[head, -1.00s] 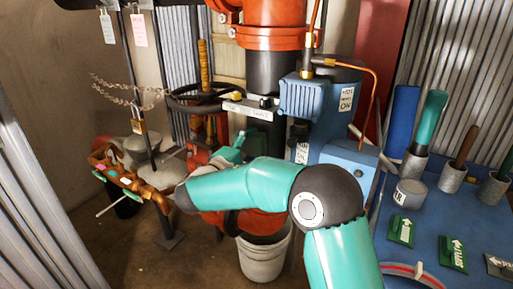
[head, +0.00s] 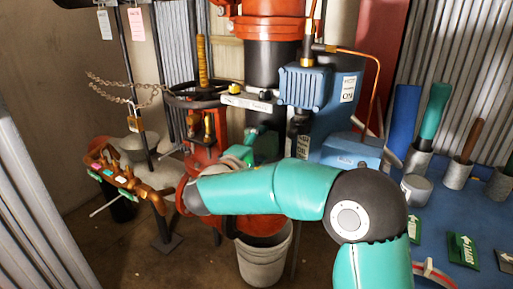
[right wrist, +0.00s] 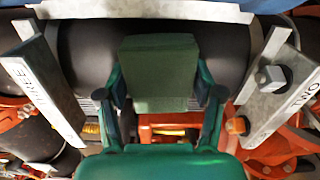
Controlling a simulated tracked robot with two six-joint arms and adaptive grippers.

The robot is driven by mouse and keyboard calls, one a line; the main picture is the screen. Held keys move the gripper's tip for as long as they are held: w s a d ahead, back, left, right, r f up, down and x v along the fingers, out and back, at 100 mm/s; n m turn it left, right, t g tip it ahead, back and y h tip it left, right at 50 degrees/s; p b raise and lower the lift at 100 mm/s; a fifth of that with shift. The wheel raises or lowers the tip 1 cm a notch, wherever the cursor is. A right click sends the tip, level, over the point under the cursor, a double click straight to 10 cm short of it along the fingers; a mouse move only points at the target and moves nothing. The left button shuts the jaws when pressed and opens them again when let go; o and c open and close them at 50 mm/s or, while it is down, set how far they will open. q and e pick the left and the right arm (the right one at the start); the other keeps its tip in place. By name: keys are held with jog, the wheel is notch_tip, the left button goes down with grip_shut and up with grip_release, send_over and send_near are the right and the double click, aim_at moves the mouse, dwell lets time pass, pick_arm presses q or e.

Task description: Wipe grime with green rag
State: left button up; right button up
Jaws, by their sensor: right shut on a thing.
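The green rag (right wrist: 159,75) is a thick folded block in the right wrist view. My right gripper (right wrist: 160,98) is shut on it, with a finger at each side. A black pipe section (right wrist: 75,60) lies right behind the rag; I cannot tell whether they touch. In the head view the rag (head: 266,146) shows as a green patch below the black pipe, and my right gripper (head: 243,155) is partly hidden by my own forearm. I cannot make out any grime for certain. My left gripper is not in view.
Metal plates marked THREE (right wrist: 42,90) and TWO (right wrist: 282,92) flank the rag. A blue motor unit (head: 305,85) stands right of the pipe, a black handwheel (head: 195,97) left. A grey bucket (head: 264,258) stands below. The blue table (head: 440,200) holds several tools in cups.

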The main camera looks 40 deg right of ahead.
jog(key=shift+w+a+r, duration=0.1)
jog(key=shift+w+r, duration=0.05)
jog(key=shift+w, duration=0.25)
jog(key=shift+w+a+p, duration=0.25)
jog(key=shift+w+a, duration=0.1)
jog(key=shift+w, duration=0.4)
jog(key=shift+w+a+p, duration=0.25)
jog(key=shift+w+a, duration=0.05)
jog(key=shift+w, duration=0.45)
jog(key=b+v, duration=0.2)
jog(key=v, duration=0.4)
jog(key=shift+a, duration=0.15)
